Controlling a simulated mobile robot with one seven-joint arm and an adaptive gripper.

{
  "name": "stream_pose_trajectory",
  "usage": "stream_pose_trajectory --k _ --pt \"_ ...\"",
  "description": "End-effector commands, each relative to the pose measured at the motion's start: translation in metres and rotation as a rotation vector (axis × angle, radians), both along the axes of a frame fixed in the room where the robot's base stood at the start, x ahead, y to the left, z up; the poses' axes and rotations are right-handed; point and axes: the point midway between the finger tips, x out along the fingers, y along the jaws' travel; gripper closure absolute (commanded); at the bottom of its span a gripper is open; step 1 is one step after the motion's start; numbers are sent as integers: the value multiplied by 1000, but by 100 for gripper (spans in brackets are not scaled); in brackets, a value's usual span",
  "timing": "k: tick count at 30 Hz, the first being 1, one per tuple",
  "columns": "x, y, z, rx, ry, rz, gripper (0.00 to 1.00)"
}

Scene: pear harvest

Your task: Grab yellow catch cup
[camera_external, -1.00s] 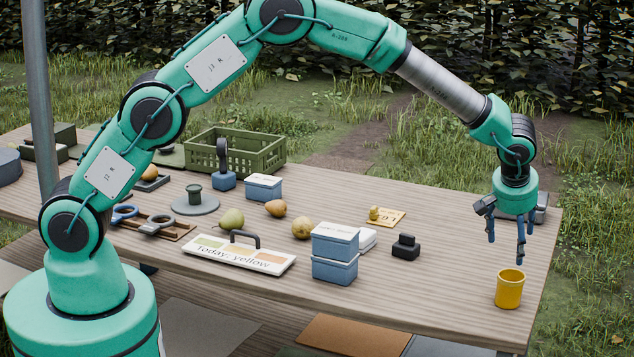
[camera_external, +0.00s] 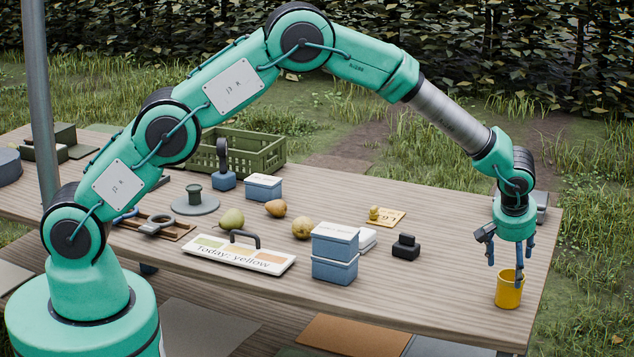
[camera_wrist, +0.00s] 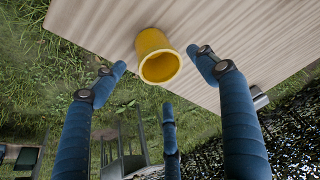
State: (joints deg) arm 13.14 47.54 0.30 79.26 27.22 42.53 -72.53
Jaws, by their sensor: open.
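The yellow catch cup (camera_external: 508,291) stands upright near the right front corner of the table in the external view. It also shows in the wrist view (camera_wrist: 157,57), with its open mouth facing the camera. My gripper (camera_external: 512,268) points down directly above the cup, its blue fingers spread and the tips near the cup's rim. In the wrist view my gripper (camera_wrist: 158,78) has its fingers apart, with the cup between and ahead of the two side fingers and a third finger below. I cannot tell whether any finger touches the cup.
Left of the cup on the table (camera_external: 430,295) are a black block (camera_external: 405,247) and stacked blue boxes (camera_external: 335,270). Pears, a sign reading "Today: yellow" (camera_external: 213,258) and a green crate (camera_external: 270,150) lie farther left. Wood around the cup is clear; the table edge is close.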

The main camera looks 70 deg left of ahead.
Motion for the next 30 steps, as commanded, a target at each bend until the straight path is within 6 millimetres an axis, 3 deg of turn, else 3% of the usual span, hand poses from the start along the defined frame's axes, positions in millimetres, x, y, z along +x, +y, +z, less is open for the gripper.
stream_pose_trajectory --k 14,30 --pt "2 2 -5 0 0 0 27" --pt "16 15 -48 0 0 0 27"
